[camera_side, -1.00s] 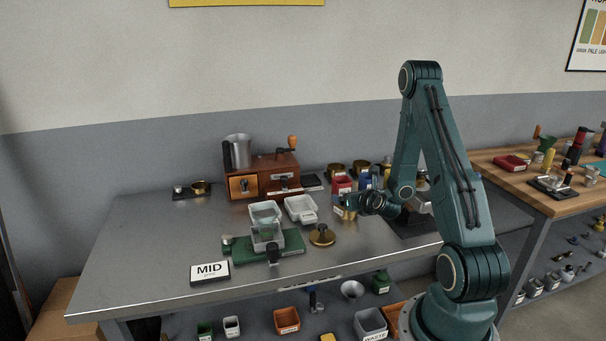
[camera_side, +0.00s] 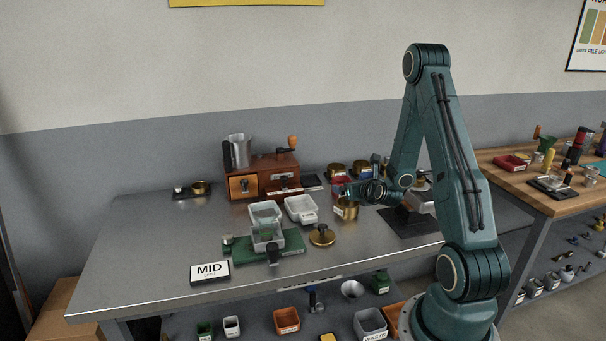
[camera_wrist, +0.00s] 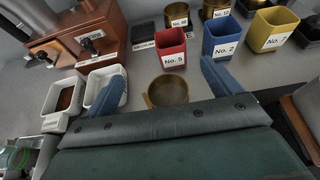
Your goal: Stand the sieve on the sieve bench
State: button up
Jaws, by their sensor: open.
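A round brass sieve (camera_side: 346,211) with a pale label stands upright on the steel table, right of the centre. In the wrist view the brass sieve (camera_wrist: 168,91) shows between and beyond my two blue fingers, its round mouth open. My gripper (camera_side: 362,190) is open and empty, just above and behind the sieve in the side view. The fingers look clear of its wall. A green base (camera_side: 290,240) with a clear container on it stands left of the sieve; it may be the sieve bench, but I cannot tell for sure.
Red (camera_wrist: 170,48), blue (camera_wrist: 221,41) and yellow (camera_wrist: 272,30) numbered cups stand behind the sieve. White trays (camera_side: 300,208), a brass lid with a knob (camera_side: 322,235) and a wooden grinder (camera_side: 262,178) are to its left.

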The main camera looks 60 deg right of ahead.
jog(key=w+a+r+n+y, duration=0.2)
jog(key=a+r+n+y, duration=0.2)
jog(key=a+r+n, duration=0.55)
jog(key=w+a+r+n+y, duration=0.3)
jog(key=a+r+n, duration=0.2)
jog(key=a+n, duration=0.9)
jog(key=s+a+r+n+g+y, duration=0.1)
jog(key=s+a+r+n+g, duration=0.1)
jog(key=s+a+n, duration=0.4)
jog(key=s+a+r+n+g+y, duration=0.1)
jog(key=s+a+r+n, duration=0.3)
jog(key=s+n, duration=0.9)
jog(key=a+n, duration=0.2)
jog(key=a, duration=0.1)
jog(key=shift+s+g, duration=0.2)
jog(key=shift+g, duration=0.2)
jog(key=shift+o, duration=0.4)
jog(key=shift+n, duration=0.25)
